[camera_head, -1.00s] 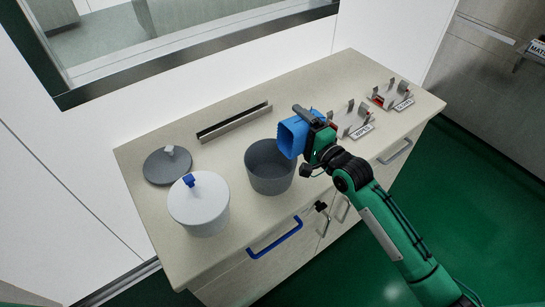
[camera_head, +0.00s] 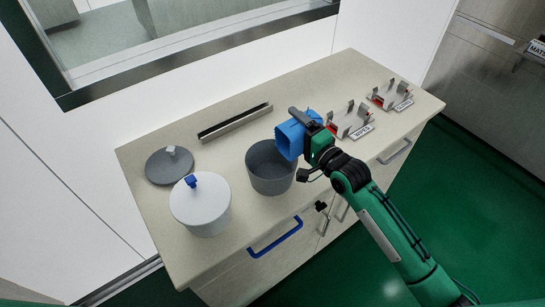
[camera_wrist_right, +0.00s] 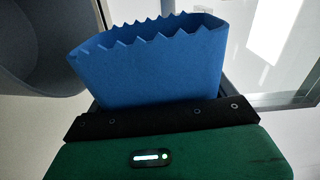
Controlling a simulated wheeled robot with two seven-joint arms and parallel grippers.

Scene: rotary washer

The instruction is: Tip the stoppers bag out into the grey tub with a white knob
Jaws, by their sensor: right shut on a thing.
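The open grey tub (camera_head: 270,168) stands on the counter. A grey lid with a white knob (camera_head: 169,164) lies flat to its left. A blue bag (camera_head: 290,141) with a zigzag-cut open mouth is held by my right gripper (camera_head: 312,140). The bag is tilted, its mouth toward the tub, at the tub's upper right rim. In the right wrist view the bag (camera_wrist_right: 150,65) stands up from the shut jaws, and part of the tub (camera_wrist_right: 40,45) shows at the left. The bag's contents are hidden. My left gripper is not in view.
A white tub with a blue-knobbed lid (camera_head: 201,205) stands left of the grey tub. A metal rail (camera_head: 235,122) lies behind. Metal holders, one labelled wipes (camera_head: 351,121) and another (camera_head: 391,94), stand at the right.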

